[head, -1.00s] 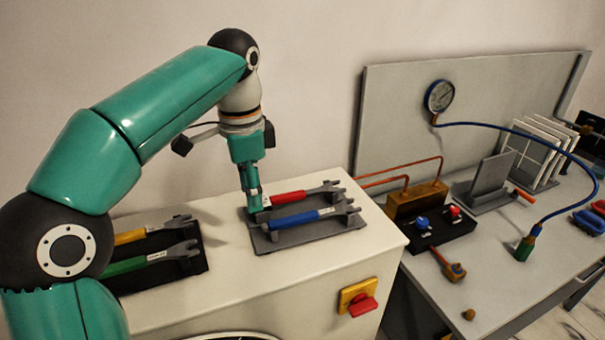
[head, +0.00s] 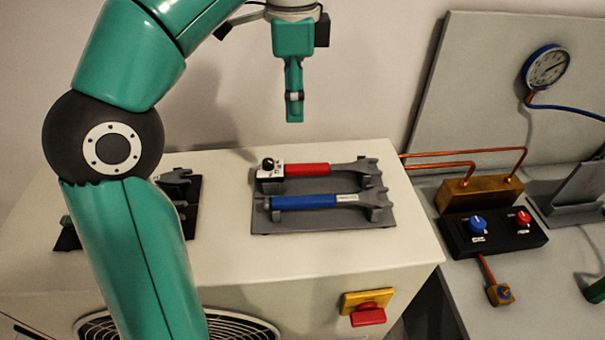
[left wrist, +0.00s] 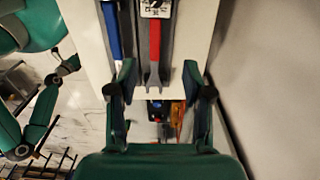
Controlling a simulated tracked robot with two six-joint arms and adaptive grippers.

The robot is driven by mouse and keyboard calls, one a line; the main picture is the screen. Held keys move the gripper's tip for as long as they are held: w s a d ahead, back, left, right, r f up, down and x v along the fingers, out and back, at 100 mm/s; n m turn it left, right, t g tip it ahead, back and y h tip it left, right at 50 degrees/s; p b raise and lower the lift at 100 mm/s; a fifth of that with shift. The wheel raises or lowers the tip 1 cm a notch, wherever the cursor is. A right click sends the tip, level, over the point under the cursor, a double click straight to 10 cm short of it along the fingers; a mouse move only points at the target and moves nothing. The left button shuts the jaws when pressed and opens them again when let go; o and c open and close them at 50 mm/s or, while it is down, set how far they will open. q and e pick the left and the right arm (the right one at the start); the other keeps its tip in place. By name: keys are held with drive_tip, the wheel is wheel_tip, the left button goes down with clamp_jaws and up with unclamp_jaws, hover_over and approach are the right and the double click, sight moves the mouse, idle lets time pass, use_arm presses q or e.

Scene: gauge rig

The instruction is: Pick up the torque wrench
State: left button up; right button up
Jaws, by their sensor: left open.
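A torque wrench with a red handle (head: 306,170) lies in a grey rack on the white cabinet. It has a dial box with a black knob at its left end and a grey open jaw at its right. My left gripper (head: 294,112) hangs open and empty above and behind the rack, apart from the wrench. In the left wrist view the red handle (left wrist: 154,50) runs between my spread left fingers (left wrist: 158,75), with the dial box at the top edge. Green arm parts at that view's left seem to be my right arm; its jaw state is unclear.
A blue-handled wrench (head: 305,202) lies parallel in front of the red one, close by. A second dark rack (head: 190,215) at left is partly hidden by my arm. A red knob on a yellow plate (head: 367,314) sticks out of the cabinet front. Copper pipes and a gauge (head: 546,68) are at right.

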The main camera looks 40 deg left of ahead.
use_arm(q)
drive_tip(key=b, duration=0.2)
hover_over(301, 166)
drive_tip(key=a, duration=0.1)
wheel_tip(301, 166, down, 7)
drive_tip(key=shift+r, duration=0.1)
drive_tip(key=shift+d+f, duration=0.25)
drive_tip(key=shift+f, duration=1.3)
drive_tip(key=shift+d+f, duration=0.2)
drive_tip(key=shift+f, duration=1.3)
drive_tip(key=shift+c, duration=0.3)
clamp_jaws()
